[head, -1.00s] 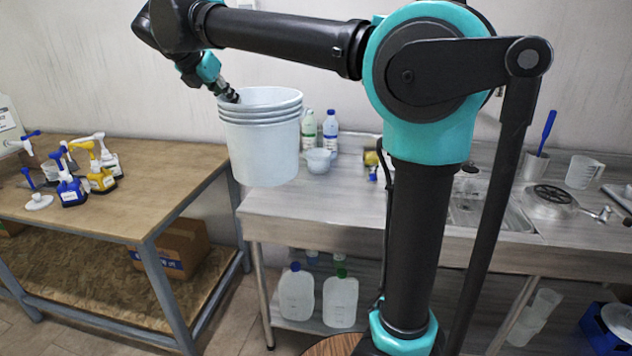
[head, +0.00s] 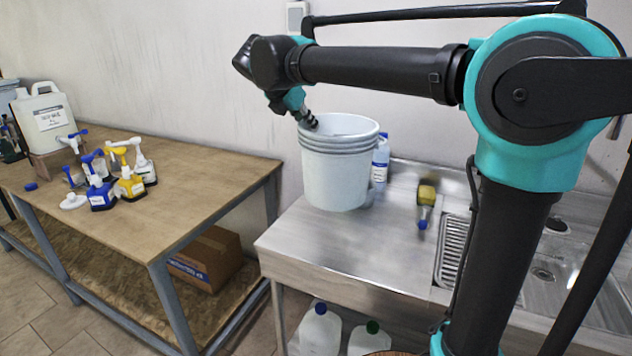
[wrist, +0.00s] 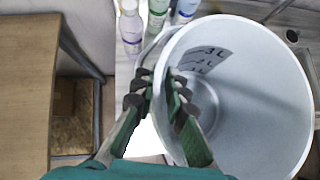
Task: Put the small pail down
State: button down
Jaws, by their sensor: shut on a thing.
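The small pail (head: 337,172) is white with ribbed bands below its rim. In the head view it hangs upright from my gripper (head: 309,123), in front of the left end of the steel counter; I cannot tell whether its base touches anything. In the wrist view the pail (wrist: 245,105) is seen from above, with dark volume marks inside and an empty-looking interior. My gripper (wrist: 160,95) is shut on its left wall, one finger inside and one outside the rim. The small bowl is hidden.
The steel counter (head: 340,245) has clear room in front. A blue-capped bottle (head: 380,158) stands behind the pail, and a yellow brush (head: 425,200) lies right of it, near the sink (head: 565,265). A wooden table (head: 190,190) on the left holds several pump dispensers and a canister (head: 45,120).

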notch_tip(320, 180, down, 14)
dwell(0.5)
jog(key=c, duration=1.5)
grip_release()
jog(key=shift+f, duration=0.1)
jog(key=shift+c, duration=0.2)
jog(key=shift+s, duration=0.1)
jog(key=v, duration=1.2)
